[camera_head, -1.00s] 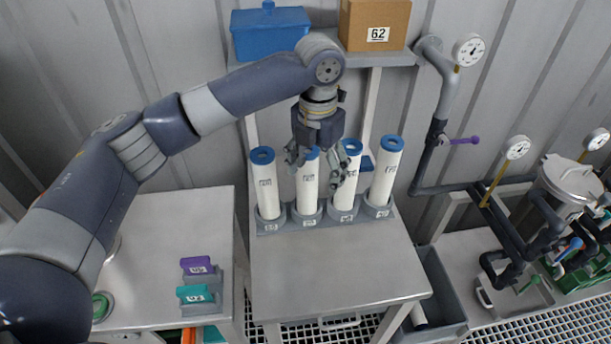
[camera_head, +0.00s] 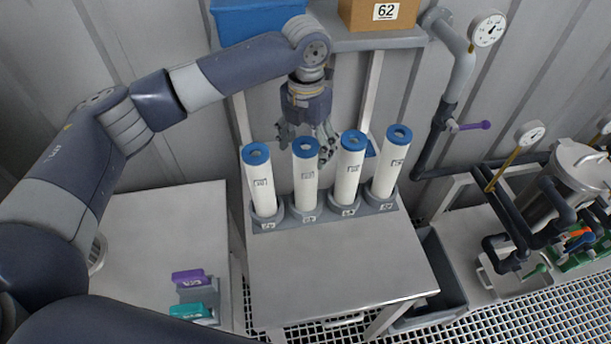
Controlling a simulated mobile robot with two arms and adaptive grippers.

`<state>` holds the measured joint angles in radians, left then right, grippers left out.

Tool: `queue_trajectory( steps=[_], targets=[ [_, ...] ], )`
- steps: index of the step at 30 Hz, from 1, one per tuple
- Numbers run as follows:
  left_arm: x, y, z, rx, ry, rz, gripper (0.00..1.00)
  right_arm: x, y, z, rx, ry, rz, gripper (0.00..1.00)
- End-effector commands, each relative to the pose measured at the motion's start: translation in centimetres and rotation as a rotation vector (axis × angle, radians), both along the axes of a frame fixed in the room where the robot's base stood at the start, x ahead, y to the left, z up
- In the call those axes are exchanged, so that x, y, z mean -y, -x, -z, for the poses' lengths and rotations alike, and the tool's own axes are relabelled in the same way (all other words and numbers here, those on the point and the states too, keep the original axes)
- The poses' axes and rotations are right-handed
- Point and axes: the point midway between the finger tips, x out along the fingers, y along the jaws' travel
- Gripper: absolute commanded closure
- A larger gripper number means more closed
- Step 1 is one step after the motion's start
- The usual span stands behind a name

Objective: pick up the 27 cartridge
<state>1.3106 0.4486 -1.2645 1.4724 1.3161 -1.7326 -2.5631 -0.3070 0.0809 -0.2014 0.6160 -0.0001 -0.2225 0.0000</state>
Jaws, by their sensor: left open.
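Four-slot grey rack (camera_head: 292,222) stands at the back of the metal table. It holds white cartridges with blue caps, leaning slightly: a leftmost one (camera_head: 262,190), a second one (camera_head: 306,182), a third one (camera_head: 347,178) and a rightmost one (camera_head: 388,172). Their labels are too small to read, so I cannot tell which is 27. My left gripper (camera_head: 307,140) is open and empty, pointing down at the second cartridge's top. Its fingers show on both sides of that blue cap, partly hidden behind it. I cannot tell if they touch. My right gripper is out of view.
A shelf (camera_head: 350,42) above carries a blue box (camera_head: 255,22) and a cardboard box (camera_head: 378,14) marked 62. The table front (camera_head: 335,275) is clear. A left table (camera_head: 160,230) holds purple and teal items.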

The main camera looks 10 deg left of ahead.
Motion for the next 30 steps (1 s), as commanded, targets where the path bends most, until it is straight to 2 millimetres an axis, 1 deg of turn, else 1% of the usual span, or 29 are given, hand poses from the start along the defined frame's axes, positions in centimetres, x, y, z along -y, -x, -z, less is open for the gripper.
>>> queue_trajectory(
  steps=[3,8,12,16,19,25,26,27,29,30],
  targets=[
    [0.0,0.0,1.2,-0.001,0.0,0.0,0.28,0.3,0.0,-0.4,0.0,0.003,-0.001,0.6],
    [-0.1,0.1,2.4,-0.002,-0.001,0.0,0.28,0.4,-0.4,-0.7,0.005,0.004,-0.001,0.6],
    [-0.1,0.1,4.6,-0.003,-0.002,0.001,0.28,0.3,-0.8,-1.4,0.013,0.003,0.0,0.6],
    [-0.1,0.1,6.3,-0.002,-0.001,0.0,0.28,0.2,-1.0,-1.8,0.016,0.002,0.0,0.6],
    [0.0,0.1,6.9,-0.001,-0.001,0.001,0.28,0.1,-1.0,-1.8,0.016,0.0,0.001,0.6],
    [0.0,0.0,7.0,0.0,-0.001,0.001,0.28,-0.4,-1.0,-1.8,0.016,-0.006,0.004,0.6],
    [0.0,0.0,7.0,0.0,-0.001,0.001,0.31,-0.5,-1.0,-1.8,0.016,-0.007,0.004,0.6],
    [0.0,0.0,7.0,0.0,-0.001,0.001,0.4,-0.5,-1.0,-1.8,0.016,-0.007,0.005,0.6],
    [0.0,0.0,7.0,0.0,-0.001,0.001,0.53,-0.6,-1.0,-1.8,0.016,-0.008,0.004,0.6],
    [0.0,0.0,7.0,0.0,-0.001,0.001,0.62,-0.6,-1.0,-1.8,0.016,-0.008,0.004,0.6]
  ],
)
